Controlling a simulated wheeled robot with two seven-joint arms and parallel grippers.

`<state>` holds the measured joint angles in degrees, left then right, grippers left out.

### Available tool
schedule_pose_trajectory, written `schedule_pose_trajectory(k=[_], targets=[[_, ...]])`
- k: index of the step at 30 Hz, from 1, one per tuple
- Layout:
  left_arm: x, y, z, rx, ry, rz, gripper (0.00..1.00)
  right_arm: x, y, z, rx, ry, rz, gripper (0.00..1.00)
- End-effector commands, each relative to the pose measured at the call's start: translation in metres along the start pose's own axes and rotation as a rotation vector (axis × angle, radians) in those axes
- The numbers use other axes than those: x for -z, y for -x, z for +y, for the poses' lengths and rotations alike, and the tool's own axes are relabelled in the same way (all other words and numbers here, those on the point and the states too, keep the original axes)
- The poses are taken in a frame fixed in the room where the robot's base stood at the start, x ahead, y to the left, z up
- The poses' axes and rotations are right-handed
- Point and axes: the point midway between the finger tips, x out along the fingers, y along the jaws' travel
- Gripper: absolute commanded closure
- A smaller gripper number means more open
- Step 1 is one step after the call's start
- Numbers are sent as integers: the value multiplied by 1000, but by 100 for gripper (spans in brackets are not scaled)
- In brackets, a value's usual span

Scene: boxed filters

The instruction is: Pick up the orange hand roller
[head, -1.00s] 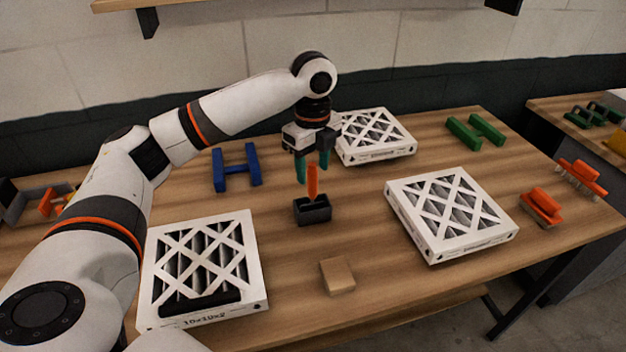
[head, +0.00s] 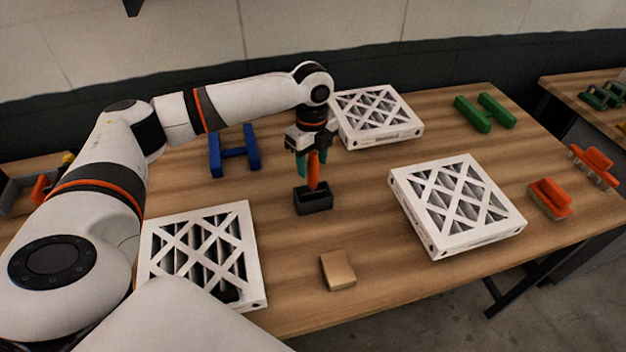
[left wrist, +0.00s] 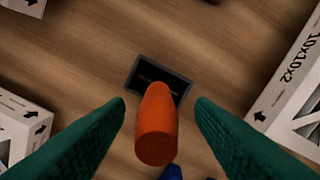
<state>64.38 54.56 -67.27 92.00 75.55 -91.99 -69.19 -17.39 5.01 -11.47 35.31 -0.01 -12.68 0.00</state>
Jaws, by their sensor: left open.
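The orange hand roller (head: 313,172) stands upright with its lower end in a small black holder (head: 314,203) in the middle of the table. Its orange handle (left wrist: 158,128) points up at the camera in the left wrist view, with the black holder (left wrist: 176,76) behind it. My left gripper (head: 315,168) points down over the roller. Its green fingers are open, one on each side of the handle, and in the wrist view gaps show between them and it. The roller's lower end is hidden in the holder. My right gripper is not in view.
Boxed filters lie behind (head: 377,117), to the right (head: 457,205) and at front left (head: 205,255). A blue H-shaped object (head: 234,152), a green one (head: 485,113), a tan block (head: 338,270) and an orange brush (head: 549,198) stand around. Bare wood surrounds the holder.

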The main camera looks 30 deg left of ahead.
Motion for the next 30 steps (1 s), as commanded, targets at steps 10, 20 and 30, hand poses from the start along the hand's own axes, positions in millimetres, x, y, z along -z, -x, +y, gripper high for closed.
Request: schedule_pose_trajectory(k=[10, 20, 30], targets=[[0, -35, 2, 0, -1, 0, 50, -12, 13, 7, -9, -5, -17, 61], [0, -35, 2, 0, -1, 0, 76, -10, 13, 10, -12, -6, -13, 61], [0, -34, 2, -1, -1, 0, 99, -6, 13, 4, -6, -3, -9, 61]])
